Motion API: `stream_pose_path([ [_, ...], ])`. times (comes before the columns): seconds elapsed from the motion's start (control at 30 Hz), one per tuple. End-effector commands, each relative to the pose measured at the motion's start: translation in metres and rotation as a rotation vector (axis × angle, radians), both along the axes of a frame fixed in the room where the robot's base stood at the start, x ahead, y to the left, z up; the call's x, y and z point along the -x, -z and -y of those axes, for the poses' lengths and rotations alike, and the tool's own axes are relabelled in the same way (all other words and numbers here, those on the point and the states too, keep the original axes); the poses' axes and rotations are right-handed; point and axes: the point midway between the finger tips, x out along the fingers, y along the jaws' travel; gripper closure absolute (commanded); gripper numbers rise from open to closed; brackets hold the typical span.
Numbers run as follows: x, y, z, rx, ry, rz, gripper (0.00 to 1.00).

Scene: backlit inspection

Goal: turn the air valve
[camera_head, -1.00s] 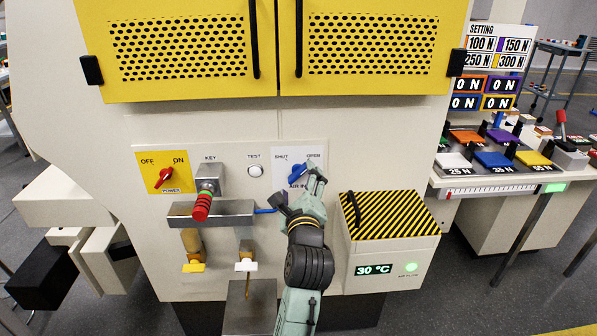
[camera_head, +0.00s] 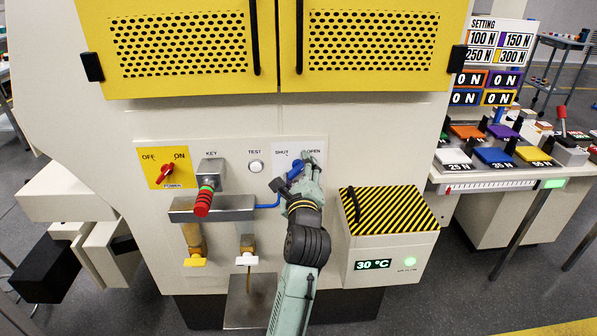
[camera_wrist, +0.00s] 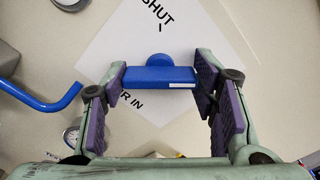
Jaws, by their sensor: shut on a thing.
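The air valve is a blue bar handle (camera_head: 295,169) on a white panel (camera_head: 281,158) marked SHUT, OPEN and AIR IN. In the wrist view the handle (camera_wrist: 160,77) lies level across the picture, with the panel (camera_wrist: 120,45) tilted behind it. My gripper (camera_wrist: 161,82) has its purple pads at the two ends of the bar and is shut on it. In the head view my gripper (camera_head: 295,176) covers part of the handle and panel, so the handle's exact angle is hard to read.
A striped box (camera_head: 390,210) stands close on the right. Yellow doors (camera_head: 180,85) are above.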

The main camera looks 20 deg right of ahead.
Motion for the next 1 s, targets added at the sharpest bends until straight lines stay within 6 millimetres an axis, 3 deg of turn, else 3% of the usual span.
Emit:
stream_pose_path([
  [0.33, 0.0001, 0.0001, -0.0001, 0.0, 0.0, 0.0, 0.75],
  [0.67, 0.0, 0.0001, -0.0002, 0.057, -0.001, -0.017, 0.75],
  [1.0, 0.0003, 0.0004, 0.0007, 0.296, 0.002, -0.086, 0.75],
])
